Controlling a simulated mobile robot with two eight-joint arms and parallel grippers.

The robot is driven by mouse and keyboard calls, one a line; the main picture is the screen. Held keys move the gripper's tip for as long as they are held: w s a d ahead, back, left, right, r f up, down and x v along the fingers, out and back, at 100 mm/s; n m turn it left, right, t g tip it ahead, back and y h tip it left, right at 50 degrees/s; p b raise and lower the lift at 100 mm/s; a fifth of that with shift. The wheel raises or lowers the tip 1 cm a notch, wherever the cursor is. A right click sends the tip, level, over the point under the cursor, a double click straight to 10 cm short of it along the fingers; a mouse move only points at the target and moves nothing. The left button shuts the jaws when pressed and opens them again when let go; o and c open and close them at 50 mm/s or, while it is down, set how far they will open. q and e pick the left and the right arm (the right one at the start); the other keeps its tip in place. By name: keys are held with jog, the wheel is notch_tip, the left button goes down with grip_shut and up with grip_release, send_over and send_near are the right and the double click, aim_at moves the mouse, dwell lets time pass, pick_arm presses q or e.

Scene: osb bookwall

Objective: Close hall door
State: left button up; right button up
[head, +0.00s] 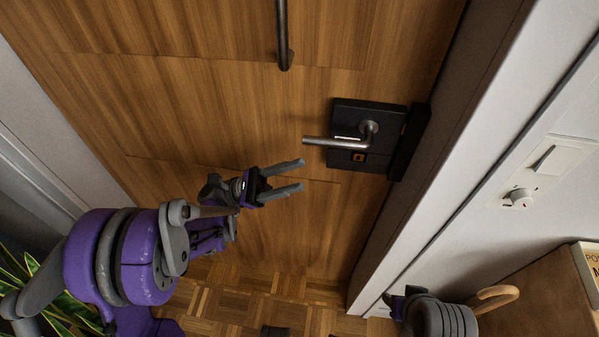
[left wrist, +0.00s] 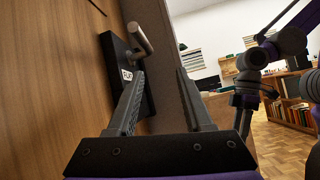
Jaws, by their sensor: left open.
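The hall door (head: 250,110) is a wooden panel that fills most of the head view. Its lock side lies along the white frame (head: 440,180); I cannot tell whether it is latched. A black lock plate (head: 345,115) carries a metal lever handle (head: 325,141). My left gripper (head: 302,175) is open and empty, with its fingers in front of the door just below the lever. In the left wrist view the fingers (left wrist: 160,74) point toward the plate (left wrist: 116,60) and lever (left wrist: 140,38); contact is unclear.
A long metal pull bar (head: 283,35) is on the door above. A switch plate (head: 545,170) is on the right wall, above a wooden cabinet (head: 545,300). A plant (head: 30,285) stands at lower left. Parquet floor (head: 250,295) shows below the door.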

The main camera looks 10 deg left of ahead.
pick_arm(q)
jog(key=shift+d, duration=0.1)
dwell(0.3)
jog(key=s+d+f+m+t+y, duration=0.25)
jog(key=s+d+f+y, duration=0.4)
jog(key=f+y, duration=0.35)
jog(key=s+a+f+m+t+y, duration=0.1)
jog(key=s+a+f+m+y, duration=0.3)
jog(key=a+m+y, duration=0.3)
jog(key=s+a+f+m+t+y, duration=0.1)
jog(key=s+a+f+m+y, duration=0.3)
jog(key=s+a+m+y, duration=0.25)
jog(key=w+a+r+p, duration=0.1)
jog(key=w+r+p, duration=0.1)
jog(key=r+p, duration=0.6)
jog(key=w+a+r+y+p, duration=0.1)
jog(key=r+p, duration=0.6)
jog(key=r, duration=0.2)
jog(key=shift+w+a+r+t+p, duration=0.35)
jog(key=shift+w+t+p, duration=0.05)
jog(key=shift+t, duration=0.05)
pick_arm(e)
notch_tip(320, 180, up, 18)
jog(key=w, duration=0.2)
jog(key=shift+f+t, duration=0.15)
jog(key=shift+t, duration=0.25)
